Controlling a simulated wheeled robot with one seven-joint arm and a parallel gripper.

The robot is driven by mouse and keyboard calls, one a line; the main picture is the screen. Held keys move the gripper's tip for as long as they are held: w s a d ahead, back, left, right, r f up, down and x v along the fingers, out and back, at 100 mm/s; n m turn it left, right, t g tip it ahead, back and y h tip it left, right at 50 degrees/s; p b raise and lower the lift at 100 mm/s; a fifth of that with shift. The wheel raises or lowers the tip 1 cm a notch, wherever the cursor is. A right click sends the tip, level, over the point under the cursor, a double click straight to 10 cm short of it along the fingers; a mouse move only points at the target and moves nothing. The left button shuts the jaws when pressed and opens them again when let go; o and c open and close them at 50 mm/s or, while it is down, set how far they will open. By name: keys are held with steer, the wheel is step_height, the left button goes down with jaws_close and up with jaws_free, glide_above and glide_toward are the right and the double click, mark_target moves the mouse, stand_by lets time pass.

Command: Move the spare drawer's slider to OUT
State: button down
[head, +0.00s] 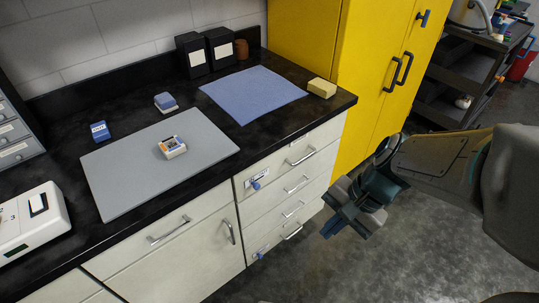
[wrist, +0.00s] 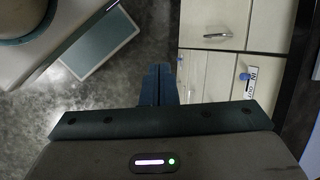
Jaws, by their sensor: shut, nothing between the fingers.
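The drawer stack in the white cabinet shows two blue slider knobs in the head view. The upper knob (head: 256,185) is on the top drawer (head: 280,165), beside a small white label. The lower knob (head: 260,256) is on the bottom drawer (head: 288,238). I cannot tell which drawer is the spare. In the wrist view the upper knob (wrist: 244,76) sits by a label (wrist: 251,83) with IN readable at one end. The lower knob (wrist: 180,58) shows farther left. My gripper (wrist: 158,82) is shut and empty, in front of the drawers and apart from them.
The black counter (head: 130,135) holds a grey mat (head: 110,178), a blue cloth (head: 250,92), small boxes and a white device (head: 30,225). A yellow cabinet (head: 350,60) stands right of the drawers. The floor (head: 325,265) before the drawers is clear.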

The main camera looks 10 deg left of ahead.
mark_target(255, 185)
steer(key=w+a+f+m+g+y+b, duration=0.25)
steer(key=a+f+m+y, duration=0.25)
steer(key=a+f+m, duration=0.25)
steer(key=w+a+f+m+t+y+b, duration=0.2)
steer(key=w+f+m+t, duration=0.3)
steer(key=m, duration=0.5)
steer(key=w+a+f+m+t+y+b, duration=0.3)
steer(key=w+f+m, duration=0.3)
steer(key=f+m, duration=0.3)
steer(key=shift+w+a+m+t+y+b, duration=0.3)
steer(key=shift+m+t+b, duration=0.2)
steer(key=shift+m+t, duration=0.5)
steer(key=shift+g, duration=0.25)
steer(key=w+a, duration=0.1)
steer(key=a, duration=0.1)
steer(key=w+a, duration=0.2)
steer(key=a, duration=0.1)
steer(key=w+a, duration=0.2)
steer(key=shift+w+a, duration=0.2)
steer(key=shift+a, duration=0.15)
steer(key=shift+w+d+r, duration=0.25)
steer(key=shift+w+d, duration=0.1)
steer(key=shift+w, duration=0.1)
